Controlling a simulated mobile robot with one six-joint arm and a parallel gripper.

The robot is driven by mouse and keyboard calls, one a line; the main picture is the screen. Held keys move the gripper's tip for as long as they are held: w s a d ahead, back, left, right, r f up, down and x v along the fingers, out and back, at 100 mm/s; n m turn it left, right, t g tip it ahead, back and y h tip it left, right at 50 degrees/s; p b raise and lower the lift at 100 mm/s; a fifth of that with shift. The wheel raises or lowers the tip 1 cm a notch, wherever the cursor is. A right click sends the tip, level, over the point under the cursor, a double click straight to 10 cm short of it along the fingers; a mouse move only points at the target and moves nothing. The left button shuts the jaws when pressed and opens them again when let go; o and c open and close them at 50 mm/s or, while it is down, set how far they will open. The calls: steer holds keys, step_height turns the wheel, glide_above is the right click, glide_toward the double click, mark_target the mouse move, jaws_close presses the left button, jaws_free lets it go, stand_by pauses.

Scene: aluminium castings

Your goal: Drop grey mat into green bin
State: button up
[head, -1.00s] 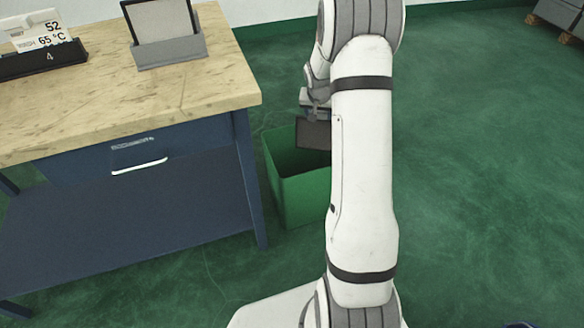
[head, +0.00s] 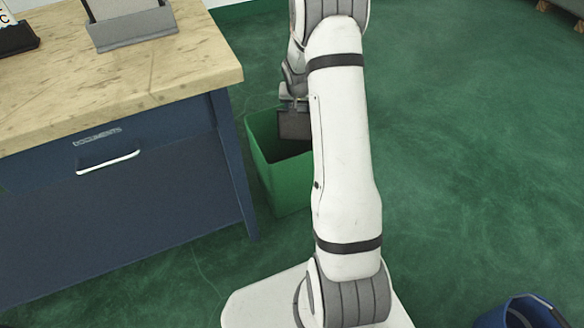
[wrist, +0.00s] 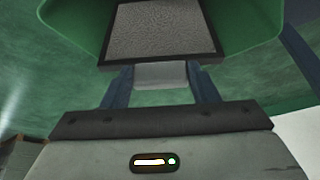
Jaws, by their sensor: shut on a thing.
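The grey mat (head: 294,124) is a dark grey textured sheet with a darker border. It hangs from my gripper (head: 293,101) over the mouth of the green bin (head: 284,185), which stands on the floor beside the workbench. In the wrist view the mat (wrist: 162,28) is at the top, held at its edge between the fingers of my gripper (wrist: 160,75). The green bin's wall (wrist: 75,22) shows on both sides of it there. My arm hides the right part of the bin in the head view.
A wooden-topped workbench (head: 150,75) with a blue drawer stands left of the bin. A grey holder (head: 135,28) with a panel stands on it. A blue bucket (head: 520,312) is at the lower right. The green floor right of my arm is largely clear.

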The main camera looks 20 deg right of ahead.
steer(key=o, duration=1.5)
steer(key=shift+p+v, duration=1.15)
steer(key=shift+v, duration=2.7)
steer(key=shift+a, duration=0.1)
